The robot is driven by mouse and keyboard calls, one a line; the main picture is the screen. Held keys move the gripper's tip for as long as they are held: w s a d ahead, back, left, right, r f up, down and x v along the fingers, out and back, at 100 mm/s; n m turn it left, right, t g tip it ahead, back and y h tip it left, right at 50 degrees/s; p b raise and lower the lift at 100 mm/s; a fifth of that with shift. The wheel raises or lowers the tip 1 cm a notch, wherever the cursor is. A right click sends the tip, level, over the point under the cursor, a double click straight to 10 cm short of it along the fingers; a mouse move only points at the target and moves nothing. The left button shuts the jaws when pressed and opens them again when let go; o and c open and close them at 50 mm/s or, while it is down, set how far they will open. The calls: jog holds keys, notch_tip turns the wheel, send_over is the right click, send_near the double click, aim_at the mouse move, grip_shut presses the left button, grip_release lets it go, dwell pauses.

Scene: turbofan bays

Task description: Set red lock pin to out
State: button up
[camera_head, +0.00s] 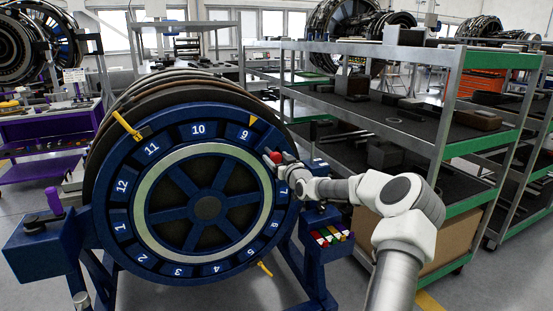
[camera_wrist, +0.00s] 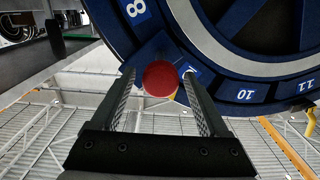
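The red lock pin (camera_head: 273,156) shows at the upper right of the blue numbered wheel (camera_head: 146,234), near the 9 and 8 positions. In the wrist view its round red head (camera_wrist: 162,78) lies between the fingertips of my gripper (camera_wrist: 160,82). A narrow gap shows on each side of the head, so the fingers look open around it rather than closed on it. In the head view my gripper (camera_head: 281,164) reaches the wheel's rim from the right and partly hides the pin. The pin's shaft is hidden behind its head in the wrist view.
A blue side box with several coloured handles (camera_head: 331,236) stands below my arm. A purple handle (camera_head: 54,200) rises at the wheel's left. Yellow clips (camera_head: 126,126) sit on the rim. A grey shelf rack (camera_head: 440,130) stands close behind my arm on the right.

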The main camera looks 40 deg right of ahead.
dwell(0.3)
jog(key=b+v, duration=0.1)
jog(key=v, duration=1.6)
jog(key=shift+s, duration=0.2)
jog(key=shift+w, duration=0.1)
